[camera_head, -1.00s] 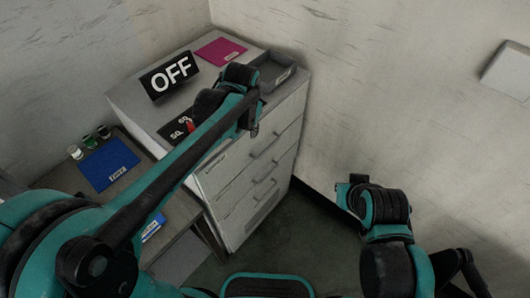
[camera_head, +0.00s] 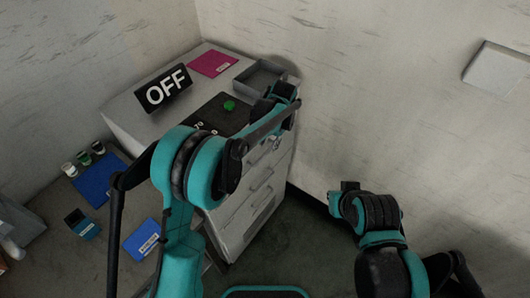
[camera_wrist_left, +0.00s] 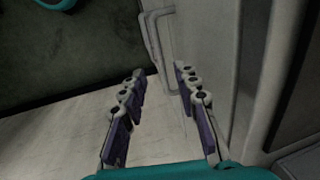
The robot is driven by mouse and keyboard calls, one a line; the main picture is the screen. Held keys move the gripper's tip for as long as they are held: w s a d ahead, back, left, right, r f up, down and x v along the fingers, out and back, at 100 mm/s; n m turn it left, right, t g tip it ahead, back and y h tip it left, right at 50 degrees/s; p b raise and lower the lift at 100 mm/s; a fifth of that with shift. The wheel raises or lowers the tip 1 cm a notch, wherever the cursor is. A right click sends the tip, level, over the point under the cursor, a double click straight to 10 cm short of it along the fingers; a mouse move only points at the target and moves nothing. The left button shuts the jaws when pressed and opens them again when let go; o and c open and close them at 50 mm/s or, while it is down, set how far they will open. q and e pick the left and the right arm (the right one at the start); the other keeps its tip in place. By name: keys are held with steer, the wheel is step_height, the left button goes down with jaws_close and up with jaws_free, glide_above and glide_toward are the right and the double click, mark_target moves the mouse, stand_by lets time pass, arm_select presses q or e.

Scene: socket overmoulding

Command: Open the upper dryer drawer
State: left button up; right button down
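The dryer (camera_head: 243,225) is a pale grey cabinet with several drawers stacked in its front. A drawer handle (camera_head: 262,181) shows below my left arm, and the arm hides much of the upper front. My left gripper (camera_head: 277,142) is at the upper front of the dryer, pointing down. In the left wrist view the left gripper (camera_wrist_left: 158,72) has its two fingers apart. Bar handles (camera_wrist_left: 154,38) show beyond and between the fingertips; I cannot tell whether they touch. My right gripper (camera_head: 345,188) is away to the right, with its fingers unclear.
On the dryer top are an OFF sign (camera_head: 163,89), a magenta folder (camera_head: 212,64), a grey tray (camera_head: 248,81) and a dark panel with a green button (camera_head: 229,105). A lower table (camera_head: 62,255) at left holds blue items and small jars. Floor (camera_head: 300,240) right of the dryer is clear.

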mark_target(265, 155)
arm_select(q)
steer(key=f, duration=0.2)
steer(key=f+b, duration=0.1)
steer(key=f, duration=0.1)
steer(key=a+f, duration=0.1)
steer(key=f, duration=0.1)
steer(key=shift+w+f+b, duration=0.1)
steer(key=shift+w+b, duration=0.2)
jaws_close()
